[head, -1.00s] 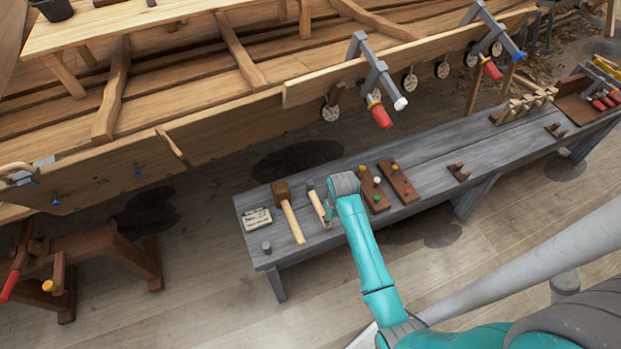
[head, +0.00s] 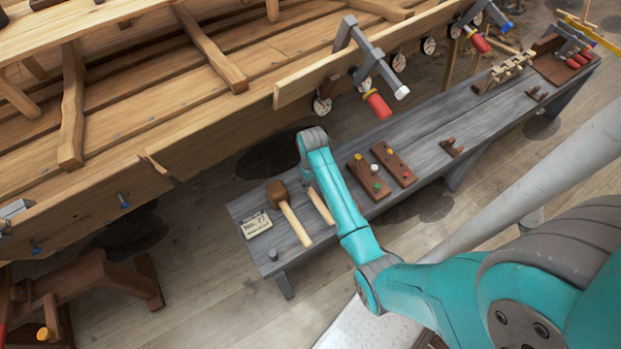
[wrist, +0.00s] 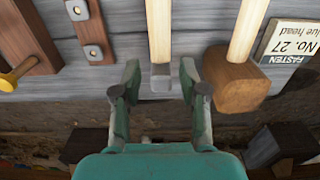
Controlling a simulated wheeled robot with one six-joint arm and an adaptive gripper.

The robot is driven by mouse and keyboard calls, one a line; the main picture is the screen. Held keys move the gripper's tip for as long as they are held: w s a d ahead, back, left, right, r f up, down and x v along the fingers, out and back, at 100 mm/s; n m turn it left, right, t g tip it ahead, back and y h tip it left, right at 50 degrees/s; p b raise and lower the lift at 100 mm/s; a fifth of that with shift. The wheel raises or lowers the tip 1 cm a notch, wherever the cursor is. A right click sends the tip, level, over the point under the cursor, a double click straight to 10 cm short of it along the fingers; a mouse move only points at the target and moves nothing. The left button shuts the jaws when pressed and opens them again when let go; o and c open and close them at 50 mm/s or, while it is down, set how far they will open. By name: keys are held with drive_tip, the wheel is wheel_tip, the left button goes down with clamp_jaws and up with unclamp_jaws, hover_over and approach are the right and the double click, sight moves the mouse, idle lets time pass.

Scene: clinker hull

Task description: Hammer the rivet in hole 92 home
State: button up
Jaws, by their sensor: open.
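My gripper (wrist: 162,82) is open and empty in the wrist view, its two fingers on either side of a hammer with a small grey head (wrist: 160,78) and pale wooden handle. I cannot tell whether they touch it. In the head view its handle (head: 320,205) shows on the grey bench; my arm hides its head and my gripper. A brown-headed mallet (head: 278,192) lies just left of it. A card (head: 256,223) reads "No. 27"; in the wrist view it also shows "FASTEN" and "blue head". No hole number is readable.
The grey bench (head: 430,150) runs beside the wooden hull (head: 200,120). Two brown boards with coloured pegs (head: 393,165) lie right of the hammer. A red-handled clamp (head: 378,104) juts from the hull above the bench. A grey cylinder (head: 272,255) stands at the bench's near end.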

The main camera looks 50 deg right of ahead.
sight(312, 192)
drive_tip(key=shift+f, duration=3.5)
clamp_jaws()
drive_tip(key=shift+r, duration=0.7)
drive_tip(key=shift+r, duration=3.95)
